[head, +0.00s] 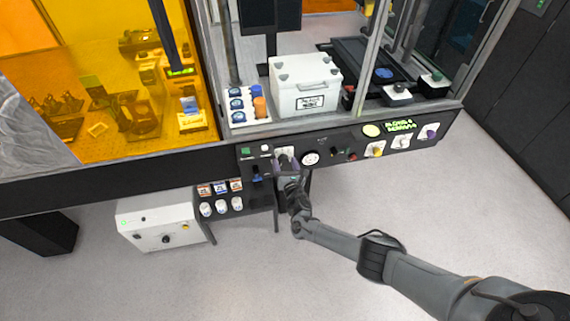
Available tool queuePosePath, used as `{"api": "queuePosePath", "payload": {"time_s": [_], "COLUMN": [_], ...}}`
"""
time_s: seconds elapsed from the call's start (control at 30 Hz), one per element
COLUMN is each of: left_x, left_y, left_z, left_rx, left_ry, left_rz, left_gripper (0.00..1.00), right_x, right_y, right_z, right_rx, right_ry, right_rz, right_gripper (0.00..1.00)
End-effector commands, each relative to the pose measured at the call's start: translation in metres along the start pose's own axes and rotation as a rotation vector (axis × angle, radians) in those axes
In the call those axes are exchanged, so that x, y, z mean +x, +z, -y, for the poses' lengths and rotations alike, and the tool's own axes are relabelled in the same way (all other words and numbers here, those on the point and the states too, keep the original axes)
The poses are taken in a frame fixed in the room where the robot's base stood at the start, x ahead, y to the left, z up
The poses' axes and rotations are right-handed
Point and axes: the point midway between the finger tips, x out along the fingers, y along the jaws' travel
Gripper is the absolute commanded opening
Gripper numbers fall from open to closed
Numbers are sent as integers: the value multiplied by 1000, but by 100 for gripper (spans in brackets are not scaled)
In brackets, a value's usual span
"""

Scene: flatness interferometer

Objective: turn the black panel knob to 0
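The black control panel (326,139) runs along the front of the bench. My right arm comes in from the lower right, and its gripper (286,164) is up against the panel's left part, in front of a pale plate. The gripper covers whatever control sits there, so I cannot make out the black panel knob or its setting. The fingers are too small and overlapped to tell whether they are open or shut. A white round dial (310,158) is just right of the gripper. My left gripper is not in view.
Yellow (376,151), white (402,141) and purple (431,132) knobs are farther right on the panel. A green button (246,151) is at its left. A white lidded box (305,87) stands above. A white control box (158,228) is at lower left. Open floor lies in front.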

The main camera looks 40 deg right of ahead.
Motion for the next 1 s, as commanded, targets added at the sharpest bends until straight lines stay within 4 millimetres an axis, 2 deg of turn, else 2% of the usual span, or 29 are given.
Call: {"api": "queuePosePath", "payload": {"time_s": [0.37,0.47,0.7,1.0], "left_x": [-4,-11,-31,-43], "left_y": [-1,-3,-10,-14], "left_z": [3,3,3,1], "left_rx": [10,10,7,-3], "left_ry": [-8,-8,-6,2], "left_rz": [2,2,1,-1], "left_gripper": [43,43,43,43], "right_x": [-5,-15,-55,-97], "right_y": [2,3,4,2], "right_z": [0,-1,-1,-1], "right_rx": [1,1,1,1], "right_ry": [0,2,1,1], "right_rz": [2,1,-2,1], "right_gripper": [70,70,70,70]}}
